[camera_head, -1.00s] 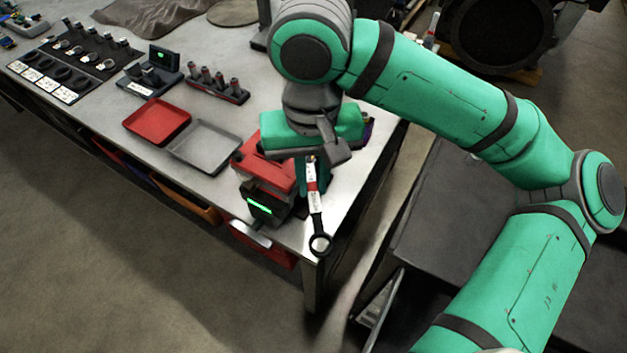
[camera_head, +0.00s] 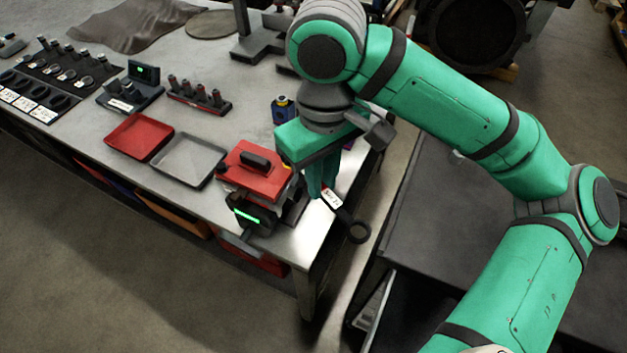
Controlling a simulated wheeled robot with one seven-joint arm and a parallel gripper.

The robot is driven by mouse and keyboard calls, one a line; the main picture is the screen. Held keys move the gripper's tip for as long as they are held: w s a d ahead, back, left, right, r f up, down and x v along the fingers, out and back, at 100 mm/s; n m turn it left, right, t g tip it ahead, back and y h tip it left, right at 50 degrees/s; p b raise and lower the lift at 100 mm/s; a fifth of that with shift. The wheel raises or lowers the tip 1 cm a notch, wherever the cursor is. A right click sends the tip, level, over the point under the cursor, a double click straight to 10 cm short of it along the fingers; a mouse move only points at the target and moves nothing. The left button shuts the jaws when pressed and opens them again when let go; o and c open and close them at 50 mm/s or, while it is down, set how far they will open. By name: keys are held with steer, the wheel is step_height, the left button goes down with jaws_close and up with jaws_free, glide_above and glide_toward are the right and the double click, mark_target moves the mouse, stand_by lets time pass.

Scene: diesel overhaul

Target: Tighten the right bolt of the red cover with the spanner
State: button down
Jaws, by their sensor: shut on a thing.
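The red cover (camera_head: 256,171) has a black handle and sits on a dark block with a green display at the front edge of the bench. My gripper (camera_head: 318,184) is just to the right of the red cover, fingers pointing down. It is shut on the spanner (camera_head: 345,216), whose dark ring end sticks out toward the lower right past the bench edge.
A grey tray (camera_head: 222,164) and a red tray (camera_head: 143,117) lie left of the cover. A rack of sockets (camera_head: 200,94) and a small display unit (camera_head: 143,73) stand behind them. A blue and yellow object (camera_head: 283,108) stands behind the cover. A dark cabinet is at the right.

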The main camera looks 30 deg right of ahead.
steer(key=shift+d, duration=0.15)
steer(key=d+n, duration=0.1)
steer(key=w+d+n, duration=0.1)
steer(key=shift+n, duration=0.4)
steer(key=d+n, duration=0.1)
steer(key=w+d+n, duration=0.1)
steer(key=shift+n, duration=0.3)
stand_by(0.3)
steer(key=shift+f, duration=0.15)
steer(key=shift+f, duration=0.65)
